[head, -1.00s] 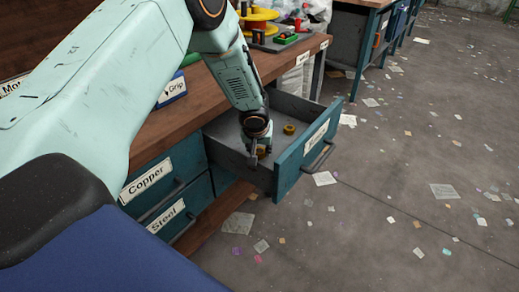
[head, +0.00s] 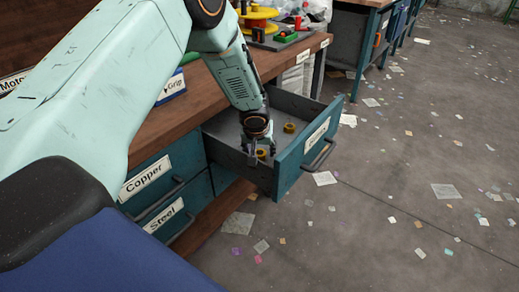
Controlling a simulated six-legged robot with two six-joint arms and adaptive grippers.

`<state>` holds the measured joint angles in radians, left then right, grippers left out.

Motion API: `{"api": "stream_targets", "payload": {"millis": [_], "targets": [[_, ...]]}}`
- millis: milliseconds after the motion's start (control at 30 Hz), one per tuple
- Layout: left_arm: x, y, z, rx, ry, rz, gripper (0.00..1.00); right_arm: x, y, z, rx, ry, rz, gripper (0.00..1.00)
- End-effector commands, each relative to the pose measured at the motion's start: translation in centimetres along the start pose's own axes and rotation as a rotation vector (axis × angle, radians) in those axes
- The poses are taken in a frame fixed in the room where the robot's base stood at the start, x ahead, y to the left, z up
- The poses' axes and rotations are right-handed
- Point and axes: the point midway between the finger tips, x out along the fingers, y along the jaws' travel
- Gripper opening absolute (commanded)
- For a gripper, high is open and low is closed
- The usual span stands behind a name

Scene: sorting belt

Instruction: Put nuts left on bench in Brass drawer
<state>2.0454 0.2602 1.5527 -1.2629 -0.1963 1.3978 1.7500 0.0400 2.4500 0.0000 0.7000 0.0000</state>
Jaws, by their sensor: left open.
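The pulled-out drawer (head: 290,178) has a teal front with a white label, too small to read surely, and a grey inside. One brass-coloured nut (head: 289,128) lies on the drawer floor towards the back right. A second brass-coloured nut (head: 262,153) lies low in the drawer at my left gripper's fingertips. My left gripper (head: 257,159) points down inside the drawer, open, with its fingers beside this nut and partly hiding it. My right gripper is not in view. No nut shows on the visible part of the bench top (head: 165,120).
Closed drawers labelled Copper (head: 147,178) and Steel (head: 164,216) are left of the open one. A yellow spool stand (head: 259,18) and a tray of coloured parts (head: 286,38) stand on the bench's far end. Paper scraps litter the open floor at right.

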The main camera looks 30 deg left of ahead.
Motion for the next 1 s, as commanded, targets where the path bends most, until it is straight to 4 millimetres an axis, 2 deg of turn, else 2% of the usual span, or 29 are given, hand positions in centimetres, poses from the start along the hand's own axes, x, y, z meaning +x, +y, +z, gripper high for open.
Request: {"api": "stream_targets", "payload": {"millis": [267, 467, 633, 1000], "targets": [[-0.2, 0.0, -0.1, 0.000, 0.000, 0.000, 0.57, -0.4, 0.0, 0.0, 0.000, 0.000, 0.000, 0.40], [-1.4, 0.0, -0.6, 0.001, 0.000, -0.001, 0.57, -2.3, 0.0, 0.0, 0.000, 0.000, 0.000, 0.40], [-4.4, 0.1, -0.6, 0.000, 0.002, 0.003, 0.57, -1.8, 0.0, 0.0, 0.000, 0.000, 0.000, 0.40], [-11.3, 0.1, -0.6, -0.001, 0.001, 0.002, 0.57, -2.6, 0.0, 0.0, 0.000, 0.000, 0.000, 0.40]]}}
